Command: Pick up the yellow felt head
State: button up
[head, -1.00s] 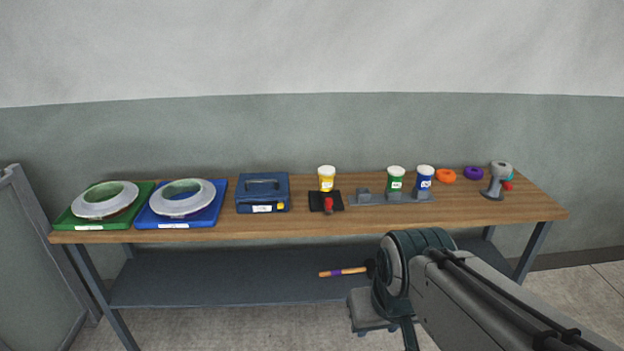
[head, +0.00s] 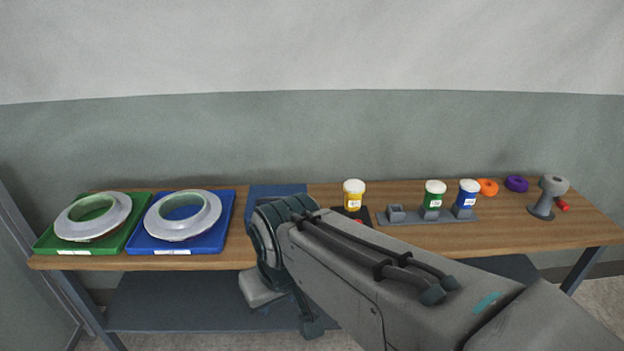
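I see no yellow felt head now. A small yellow piece showed at the front right of the blue case a second ago, but my arm covers that spot. Only the back part of the blue case (head: 277,191) shows, on the wooden bench between the blue tray and the yellow jar. My wrist is in front of the case. My gripper's fingers and anything in them are hidden behind my arm.
A green tray (head: 48,239) and a blue tray (head: 222,231) bear ring moulds at left. A yellow jar (head: 354,195), a grey rack (head: 407,218) with green and blue jars, orange (head: 487,187) and purple (head: 517,184) rings and a grey stand (head: 542,206) are further right.

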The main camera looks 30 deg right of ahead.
aim_at(354, 189)
jog(key=z, duration=0.4)
jog(key=i, duration=0.9)
jog(key=z, duration=0.95)
jog(key=i, duration=0.2)
jog(key=z, duration=0.15)
